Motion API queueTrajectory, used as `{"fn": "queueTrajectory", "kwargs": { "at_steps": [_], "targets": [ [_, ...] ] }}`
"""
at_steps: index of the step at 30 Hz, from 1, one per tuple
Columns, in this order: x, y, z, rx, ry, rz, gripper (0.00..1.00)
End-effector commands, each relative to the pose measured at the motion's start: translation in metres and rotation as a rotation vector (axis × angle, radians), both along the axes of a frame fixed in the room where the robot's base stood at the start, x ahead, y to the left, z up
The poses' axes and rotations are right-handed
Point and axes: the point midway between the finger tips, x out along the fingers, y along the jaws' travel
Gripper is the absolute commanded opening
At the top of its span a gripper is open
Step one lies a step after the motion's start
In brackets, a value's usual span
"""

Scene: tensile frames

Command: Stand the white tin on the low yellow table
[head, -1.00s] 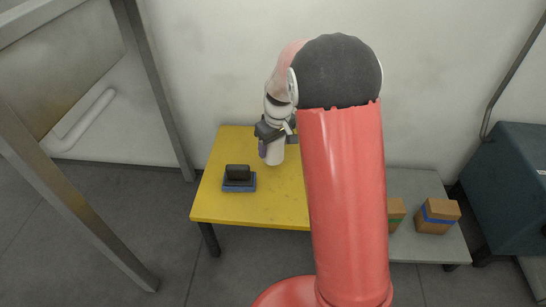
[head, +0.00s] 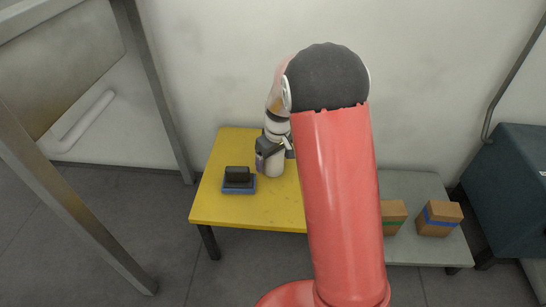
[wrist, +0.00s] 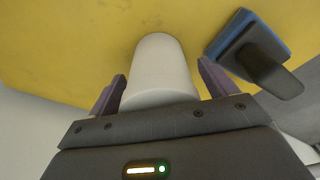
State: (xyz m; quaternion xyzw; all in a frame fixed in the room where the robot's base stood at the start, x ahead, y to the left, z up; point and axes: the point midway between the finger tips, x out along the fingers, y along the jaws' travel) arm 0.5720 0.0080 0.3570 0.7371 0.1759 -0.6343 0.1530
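The white tin (head: 269,166) is upright over the low yellow table (head: 230,208), right of the dark block on a blue base. My gripper (head: 270,149) is at the tin's upper part, above the table, and comes down on it from above. In the wrist view the tin (wrist: 160,75) lies between the two purple fingers, and my gripper (wrist: 161,70) looks shut on it. Whether the tin's bottom touches the yellow table (wrist: 60,45) is hard to tell.
A dark block on a blue base (head: 239,187) sits left of the tin. The yellow table's front left is clear.

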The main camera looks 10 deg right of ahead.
Motion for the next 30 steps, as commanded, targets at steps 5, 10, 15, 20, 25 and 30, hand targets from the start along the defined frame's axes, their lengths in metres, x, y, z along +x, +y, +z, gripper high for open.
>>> {"fn": "queueTrajectory", "kwargs": {
  "at_steps": [5,10,15,20,25,30],
  "targets": [
    [0.000,0.000,0.001,0.000,0.000,0.000,0.84],
    [-0.001,-0.001,0.015,0.000,-0.003,0.000,0.84],
    [-0.005,-0.003,0.050,0.000,-0.005,0.001,0.84],
    [-0.010,-0.005,0.084,0.001,-0.004,0.000,0.84],
    [-0.014,-0.007,0.110,0.000,-0.002,0.001,0.84],
    [-0.018,-0.008,0.124,0.001,-0.005,-0.005,0.84]
  ]
}}
